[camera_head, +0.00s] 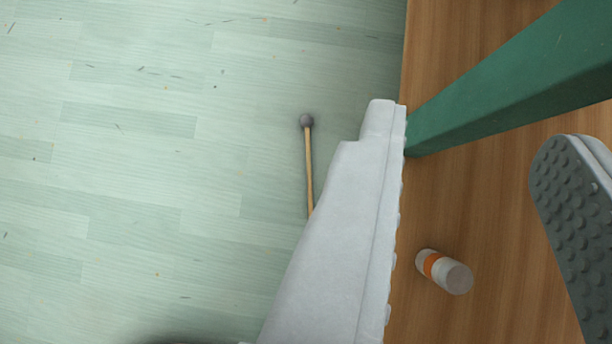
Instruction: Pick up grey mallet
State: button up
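The lower end of the handle is hidden behind the left finger of my gripper (476,126). My gripper is open, with a wide gap between its pale left finger and its right finger, which shows a dark studded pad. No object is held between the fingers. The mallet lies outside the gap, to the left of the left finger.
A brown wooden surface (480,210) fills the right side. A thick green beam (520,85) slants from the upper right to near the left fingertip. A small white cylinder with an orange band (445,271) is over the wood. The floor (130,180) left of the mallet is clear except for small flecks.

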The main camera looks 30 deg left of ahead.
notch_tip(320, 180, down, 24)
jog(key=n+g, duration=0.1)
jog(key=g, duration=0.2)
jog(key=n+g+y, duration=0.1)
jog(key=g+y, duration=0.1)
send_near(310, 184)
jog(key=x, duration=0.8)
jog(key=shift+a, duration=0.1)
jog(key=shift+c, duration=0.5)
grip_shut()
